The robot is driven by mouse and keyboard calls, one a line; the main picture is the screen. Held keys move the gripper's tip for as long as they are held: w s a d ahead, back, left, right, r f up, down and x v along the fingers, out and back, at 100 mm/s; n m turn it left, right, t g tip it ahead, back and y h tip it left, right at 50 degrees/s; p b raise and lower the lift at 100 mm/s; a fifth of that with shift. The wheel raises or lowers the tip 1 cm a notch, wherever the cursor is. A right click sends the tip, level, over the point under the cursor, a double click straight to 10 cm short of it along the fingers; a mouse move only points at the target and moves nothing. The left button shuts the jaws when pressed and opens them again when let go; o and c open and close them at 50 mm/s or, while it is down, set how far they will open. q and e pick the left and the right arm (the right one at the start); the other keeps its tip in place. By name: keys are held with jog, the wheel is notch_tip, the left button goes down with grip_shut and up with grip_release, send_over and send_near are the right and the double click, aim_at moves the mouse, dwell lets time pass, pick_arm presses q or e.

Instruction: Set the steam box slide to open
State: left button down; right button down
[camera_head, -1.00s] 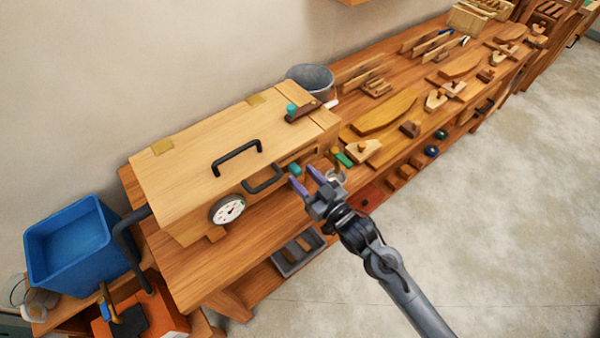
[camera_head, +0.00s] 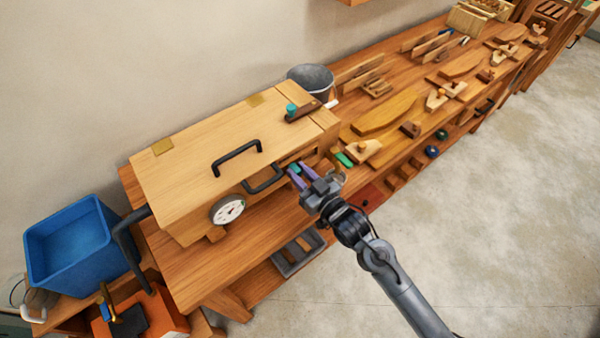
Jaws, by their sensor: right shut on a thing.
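The steam box (camera_head: 205,150) is a pale wooden chest on the left end of the bench, with black handles on its lid and front and a white dial gauge (camera_head: 227,209) on its front. A small teal knob (camera_head: 294,168) sits on the box's front right part, in line with a slot; it appears to be the slide's knob. My right gripper (camera_head: 297,174) is at the box front with its purple fingers shut on the teal knob. The fingers partly hide the knob and the slide. My left gripper is not in view.
A blue bin (camera_head: 70,245) stands left of the box. A grey bucket (camera_head: 312,80) and a brown block with a teal knob (camera_head: 301,112) are behind and on the box. Wooden planes and tools crowd the bench (camera_head: 400,110) to the right. The floor in front is clear.

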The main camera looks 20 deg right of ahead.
jog(key=shift+d, duration=0.1)
jog(key=d+p, duration=0.1)
jog(key=d, duration=0.1)
jog(key=w+d+p, duration=0.1)
jog(key=d, duration=0.1)
jog(key=shift+w+d, duration=0.15)
jog(key=shift+d, duration=0.4)
jog(key=shift+f, duration=0.1)
jog(key=c, duration=1.2)
grip_release()
jog(key=shift+o, duration=1.2)
jog(key=shift+w, duration=0.1)
jog(key=shift+a, duration=0.1)
